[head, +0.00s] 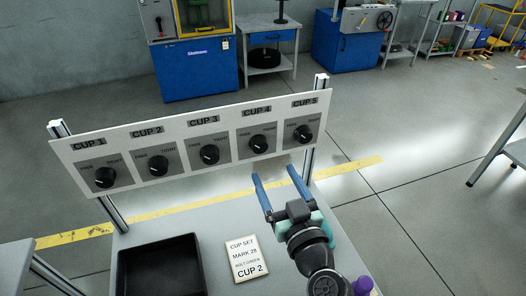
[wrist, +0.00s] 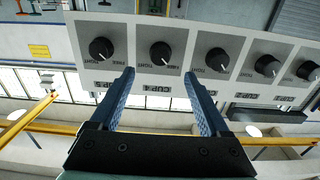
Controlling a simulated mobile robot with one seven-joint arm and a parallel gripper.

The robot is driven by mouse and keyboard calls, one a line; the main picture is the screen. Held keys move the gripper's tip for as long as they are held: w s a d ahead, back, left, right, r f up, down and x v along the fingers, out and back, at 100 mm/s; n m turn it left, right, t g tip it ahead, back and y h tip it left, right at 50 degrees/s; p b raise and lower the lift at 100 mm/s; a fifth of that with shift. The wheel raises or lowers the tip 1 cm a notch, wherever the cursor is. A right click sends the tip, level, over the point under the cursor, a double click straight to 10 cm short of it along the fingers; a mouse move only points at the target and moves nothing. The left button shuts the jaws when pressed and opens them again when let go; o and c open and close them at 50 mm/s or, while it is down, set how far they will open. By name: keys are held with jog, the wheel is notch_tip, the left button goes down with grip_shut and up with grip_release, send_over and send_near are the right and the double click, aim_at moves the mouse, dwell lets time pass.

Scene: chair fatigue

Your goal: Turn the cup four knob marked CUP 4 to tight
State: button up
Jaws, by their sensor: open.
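The CUP 4 knob (head: 258,143) is a round black dial on a grey plate, with FREE printed at its upper left and TIGHT at its upper right. It also shows upside down in the wrist view (wrist: 161,52), between and beyond my fingertips. Its pale mark seems to point to the FREE side, but it is small. My gripper (head: 273,172) is open and empty, its two blue fingers apart, in front of and below the CUP 4 part of the panel. In the wrist view my fingers (wrist: 159,75) straddle the knob's line of sight, not visibly touching it.
The white panel (head: 233,148) also carries the CUP 3 knob (head: 209,154) and CUP 5 knob (head: 303,134) on either side, plus CUP 1 and CUP 2. A black tray (head: 204,262) and a card (head: 246,258) lie on the table below. Space before the panel looks clear.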

aim_at(261, 149)
jog(key=x, duration=0.8)
jog(key=shift+w+a, duration=0.1)
jog(key=shift+w, duration=0.15)
grip_shut()
